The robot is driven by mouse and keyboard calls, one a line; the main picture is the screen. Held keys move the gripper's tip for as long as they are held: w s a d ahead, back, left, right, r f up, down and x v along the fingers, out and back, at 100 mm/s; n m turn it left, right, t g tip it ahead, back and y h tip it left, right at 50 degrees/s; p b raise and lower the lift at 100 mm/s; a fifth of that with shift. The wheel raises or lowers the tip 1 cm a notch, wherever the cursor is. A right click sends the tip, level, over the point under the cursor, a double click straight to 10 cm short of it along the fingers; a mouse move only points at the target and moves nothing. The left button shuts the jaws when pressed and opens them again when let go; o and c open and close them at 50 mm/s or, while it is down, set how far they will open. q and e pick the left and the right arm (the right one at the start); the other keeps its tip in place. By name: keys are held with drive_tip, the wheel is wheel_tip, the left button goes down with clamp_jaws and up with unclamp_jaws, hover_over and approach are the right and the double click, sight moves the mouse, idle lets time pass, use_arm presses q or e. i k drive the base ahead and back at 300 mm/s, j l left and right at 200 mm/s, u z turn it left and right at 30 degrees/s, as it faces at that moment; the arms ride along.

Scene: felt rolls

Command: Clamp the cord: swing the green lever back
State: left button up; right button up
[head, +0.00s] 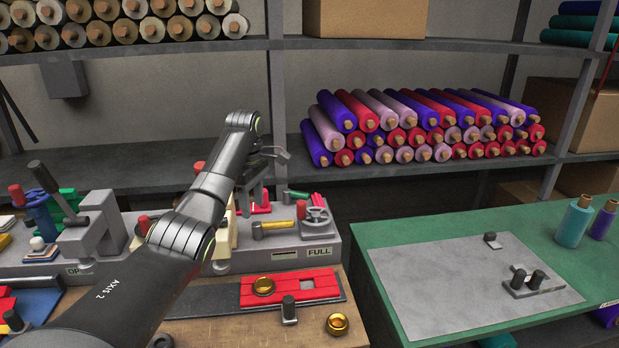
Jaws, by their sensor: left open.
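A small lever with a green handle (297,194) lies nearly flat on the grey bench fixture (330,245), just behind the yellow-handled lever (273,225). My left gripper (262,178) is at the end of the arm that crosses the fixture. It is open, just left of the green handle and apart from it in the picture. Its fingers are small and partly hidden by my arm. My right gripper is not in view.
A red-knobbed post and a handwheel (317,216) stand right of the levers. A red block with a brass knob (264,287) lies in front. A green table (400,238) stands at the right. Felt rolls (420,125) fill the shelf behind.

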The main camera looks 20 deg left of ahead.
sight(288, 195)
drive_tip(key=i, duration=1.25)
